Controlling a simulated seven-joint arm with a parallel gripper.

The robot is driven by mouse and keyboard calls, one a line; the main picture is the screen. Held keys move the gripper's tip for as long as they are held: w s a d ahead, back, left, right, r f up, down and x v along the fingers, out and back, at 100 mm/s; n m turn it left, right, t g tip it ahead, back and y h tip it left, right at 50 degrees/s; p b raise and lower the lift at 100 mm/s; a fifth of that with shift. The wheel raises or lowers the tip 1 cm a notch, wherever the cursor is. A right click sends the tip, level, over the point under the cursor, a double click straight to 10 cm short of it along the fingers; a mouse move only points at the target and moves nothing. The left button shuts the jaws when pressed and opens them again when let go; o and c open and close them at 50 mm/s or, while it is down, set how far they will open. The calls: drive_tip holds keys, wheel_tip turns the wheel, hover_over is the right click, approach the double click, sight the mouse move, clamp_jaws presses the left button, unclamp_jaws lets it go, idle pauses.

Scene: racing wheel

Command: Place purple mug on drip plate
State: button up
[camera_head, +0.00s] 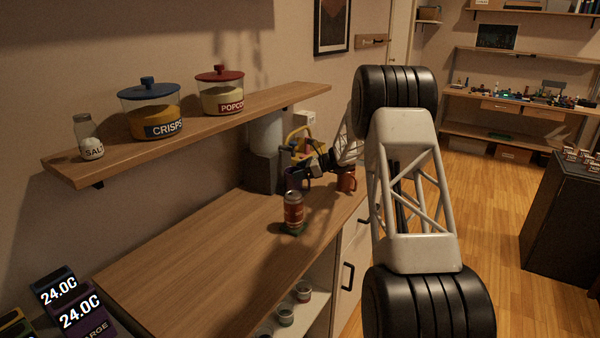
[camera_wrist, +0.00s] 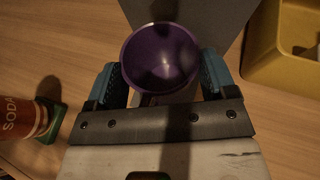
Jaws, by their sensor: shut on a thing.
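The purple mug (camera_wrist: 160,58) sits between the two blue-padded fingers of my gripper (camera_wrist: 161,80) in the wrist view, its open rim facing the camera. The gripper is shut on it. In the head view my gripper (camera_head: 316,164) is at the far end of the counter, beside a grey dispenser-like block (camera_head: 263,172); the mug is small and dark there. A grey flat surface (camera_wrist: 215,14) shows just beyond the mug in the wrist view. I cannot tell whether it is the drip plate or the block, nor whether the mug touches it.
A soda can (camera_head: 293,211) stands on a green base on the wooden counter (camera_head: 215,255), left of my gripper in the wrist view. A yellow container (camera_wrist: 262,75) is close on the right. An orange mug (camera_head: 347,181) stands near the counter's edge. A shelf (camera_head: 200,125) overhangs the counter.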

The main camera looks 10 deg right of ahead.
drive_tip(key=shift+f, duration=0.15)
drive_tip(key=o, duration=1.4)
drive_tip(key=shift+c, duration=0.2)
drive_tip(key=shift+d+r, duration=0.1)
drive_tip(key=shift+r, duration=0.1)
drive_tip(key=v, duration=1.1)
drive_tip(key=shift+s+d, duration=0.25)
drive_tip(key=shift+d, duration=0.05)
drive_tip(key=shift+r, duration=0.1)
